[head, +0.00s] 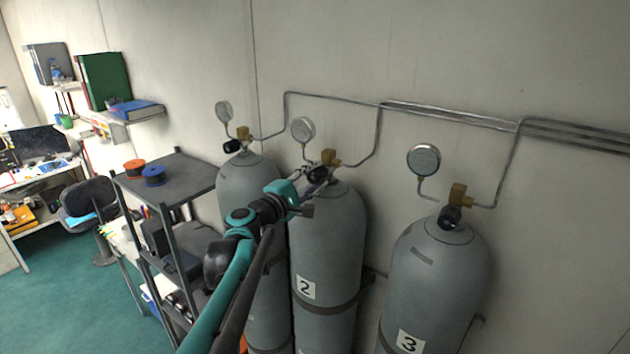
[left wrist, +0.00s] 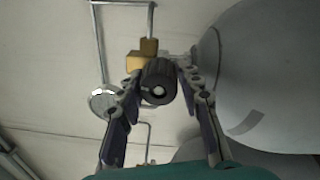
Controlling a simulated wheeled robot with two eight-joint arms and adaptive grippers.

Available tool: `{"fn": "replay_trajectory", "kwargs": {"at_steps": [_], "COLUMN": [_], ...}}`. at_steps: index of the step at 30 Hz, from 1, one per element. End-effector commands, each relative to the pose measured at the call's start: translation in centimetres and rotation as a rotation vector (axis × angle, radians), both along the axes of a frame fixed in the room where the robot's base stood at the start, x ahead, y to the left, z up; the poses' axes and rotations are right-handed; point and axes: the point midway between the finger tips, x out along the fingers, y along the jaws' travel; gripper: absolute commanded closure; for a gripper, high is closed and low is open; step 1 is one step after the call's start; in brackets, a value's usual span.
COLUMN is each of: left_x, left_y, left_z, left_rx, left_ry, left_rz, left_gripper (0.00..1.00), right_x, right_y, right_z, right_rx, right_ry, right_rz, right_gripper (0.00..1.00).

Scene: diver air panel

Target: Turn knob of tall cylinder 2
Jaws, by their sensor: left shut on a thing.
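Tall cylinder 2 (head: 330,240) is the grey tank with a "2" label, in the middle of the head view. Its black knob (head: 317,175) sits on a brass valve (head: 330,157) at the top. My left gripper (head: 311,181) reaches the knob from the front left and partly hides it. In the left wrist view the black knob (left wrist: 158,82) lies between the two fingers of my left gripper (left wrist: 161,84), which are shut on it. The brass valve (left wrist: 142,62) shows behind it. My right gripper is in neither view.
Cylinder 3 (head: 435,270) stands to the right and another grey cylinder (head: 245,185) to the left. Round gauges (head: 303,130) and metal pipes (head: 370,147) run along the wall. A dark shelf rack (head: 190,178) stands left of the cylinders.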

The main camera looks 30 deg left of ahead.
Motion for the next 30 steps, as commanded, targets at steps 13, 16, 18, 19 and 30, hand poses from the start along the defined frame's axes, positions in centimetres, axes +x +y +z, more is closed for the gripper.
{"fn": "replay_trajectory", "kwargs": {"at_steps": [13, 16, 18, 19, 30], "left_x": [0.0, 0.0, 0.0, 0.0, 0.0], "left_y": [0.0, 0.1, 0.1, 0.1, 0.1], "left_z": [-0.2, -0.2, -0.2, -0.2, -0.2], "left_rx": [0.424, 0.519, 0.585, 0.614, 0.963], "left_ry": [-0.032, -0.04, -0.045, -0.047, -0.074], "left_rz": [0.0, 0.0, -0.001, -0.001, -0.001], "left_gripper": [0.94, 0.94, 0.94, 0.94, 0.94], "right_x": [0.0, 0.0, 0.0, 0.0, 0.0], "right_y": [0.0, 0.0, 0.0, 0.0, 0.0], "right_z": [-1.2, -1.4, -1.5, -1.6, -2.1], "right_rx": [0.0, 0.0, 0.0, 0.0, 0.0], "right_ry": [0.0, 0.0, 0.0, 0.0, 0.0], "right_rz": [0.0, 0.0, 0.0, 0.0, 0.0], "right_gripper": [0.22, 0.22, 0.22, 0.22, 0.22]}}
